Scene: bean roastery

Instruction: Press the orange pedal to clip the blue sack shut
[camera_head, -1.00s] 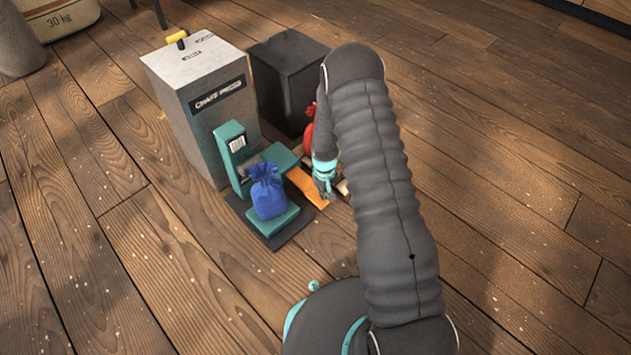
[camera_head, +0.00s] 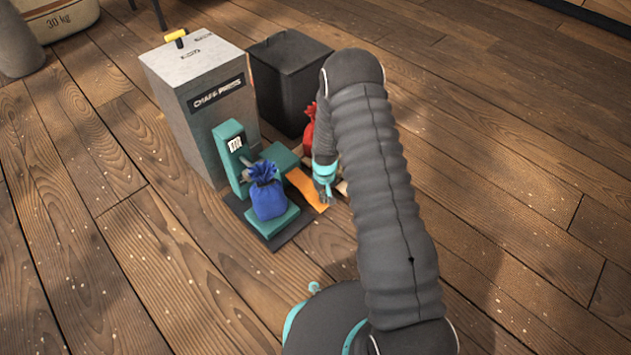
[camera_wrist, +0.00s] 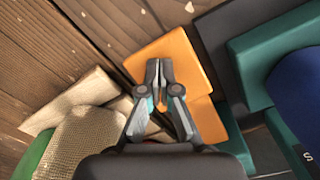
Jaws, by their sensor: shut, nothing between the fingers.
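The orange pedal (camera_head: 305,187) juts from the right side of the teal clipping station (camera_head: 228,155). It also shows in the wrist view (camera_wrist: 180,50), just ahead of and under my fingertips. The blue sack (camera_head: 268,195) stands upright on the station's teal platform, its neck gathered beside the station's head. In the wrist view its side (camera_wrist: 300,85) shows at the right edge. My gripper (camera_head: 325,197) is shut and empty, pointing down over the pedal. In the wrist view its fingertips (camera_wrist: 159,68) overlap the pedal; I cannot tell whether they touch it.
A grey chaff press (camera_head: 205,105) with a yellow-handled lever and a dark bin (camera_head: 287,80) stand behind the station. A red sack (camera_head: 309,130) is partly hidden behind my arm. A pale woven sack (camera_wrist: 85,140) lies left of my gripper. The floor in front is clear.

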